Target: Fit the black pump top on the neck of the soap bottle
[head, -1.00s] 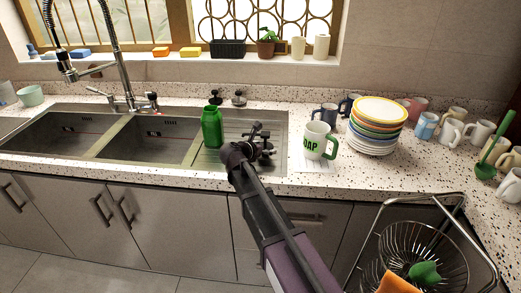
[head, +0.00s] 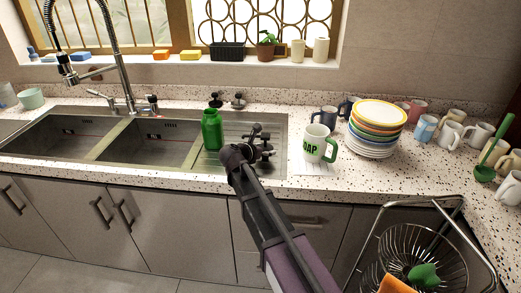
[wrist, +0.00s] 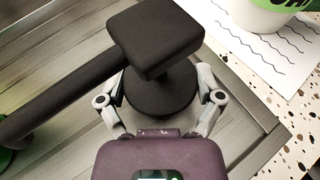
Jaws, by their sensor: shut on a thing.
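The black pump top (wrist: 155,38) is between the two fingers of my gripper (wrist: 162,92), which is shut on it. It has a blocky head, a long spout pointing left and a round collar below. In the head view my gripper (head: 256,146) is over the ribbed drainboard, to the right of the green soap bottle (head: 211,132). The bottle stands upright, apart from the pump top. In the wrist view only a green sliver shows at the lower left edge. The pump top's underside is hidden.
A SOAP mug (head: 314,143) with a green handle stands on paper (head: 316,167) to the right. Two dark fittings (head: 239,101) are behind the bottle. Stacked plates (head: 372,145) stand farther right. The sink basins (head: 160,143) lie left. A wire rack (head: 395,245) is at front right.

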